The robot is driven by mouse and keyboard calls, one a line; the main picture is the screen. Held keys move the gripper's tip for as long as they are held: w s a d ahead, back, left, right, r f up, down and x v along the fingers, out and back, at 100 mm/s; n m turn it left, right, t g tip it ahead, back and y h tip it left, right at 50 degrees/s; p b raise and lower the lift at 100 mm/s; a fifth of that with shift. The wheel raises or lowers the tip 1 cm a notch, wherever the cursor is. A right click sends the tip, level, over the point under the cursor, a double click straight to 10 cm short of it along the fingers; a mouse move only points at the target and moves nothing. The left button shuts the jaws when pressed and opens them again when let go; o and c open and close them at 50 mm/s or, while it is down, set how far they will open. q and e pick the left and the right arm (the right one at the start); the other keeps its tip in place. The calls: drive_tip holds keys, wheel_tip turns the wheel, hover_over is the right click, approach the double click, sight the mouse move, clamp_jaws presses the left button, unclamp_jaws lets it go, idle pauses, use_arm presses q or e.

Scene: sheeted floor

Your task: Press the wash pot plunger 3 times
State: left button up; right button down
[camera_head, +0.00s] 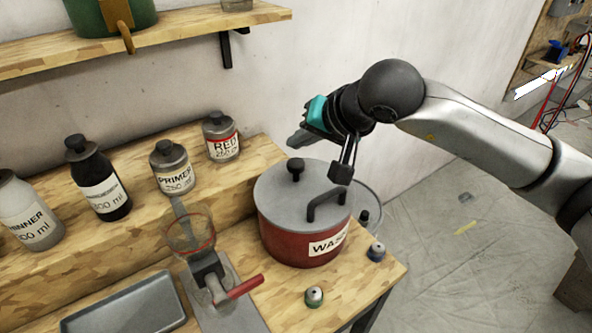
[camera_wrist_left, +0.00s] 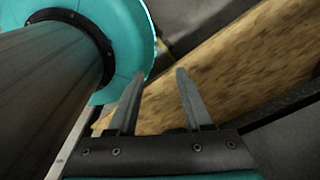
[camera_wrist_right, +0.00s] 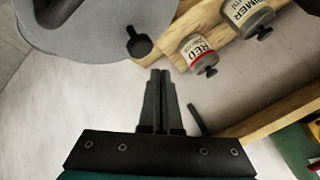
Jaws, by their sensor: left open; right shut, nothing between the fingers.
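The wash pot (camera_head: 285,235) is red with a grey lid and a partly hidden "WAS" label. It stands upright at the right end of the bench. Its black plunger knob (camera_head: 295,168) sticks up from the lid, and a dark bent handle (camera_head: 322,203) sits nearer the front. My right gripper (camera_head: 297,140) is shut and empty, above the knob with a visible gap. In the right wrist view its closed fingertips (camera_wrist_right: 158,73) appear just below the knob (camera_wrist_right: 138,45). My left gripper (camera_wrist_left: 155,88) is open and empty in its wrist view, near a wooden surface; it is outside the head view.
Bottles and cans, including PRIMER (camera_head: 172,170) and RED (camera_head: 221,138), stand on the raised ledge. A wooden shelf (camera_head: 180,32) hangs above.

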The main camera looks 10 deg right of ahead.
sight(297, 164)
drive_tip(key=shift+f+b, duration=0.55)
drive_tip(key=shift+f, duration=0.25)
idle(1.4)
drive_tip(key=shift+f+b, duration=0.4)
drive_tip(key=shift+b, duration=0.3)
drive_tip(key=shift+f+b, duration=1.3)
drive_tip(key=shift+f, duration=0.05)
idle(0.9)
drive_tip(key=shift+r, duration=0.1)
drive_tip(key=shift+r+p, duration=0.55)
drive_tip(key=shift+r, duration=1.1)
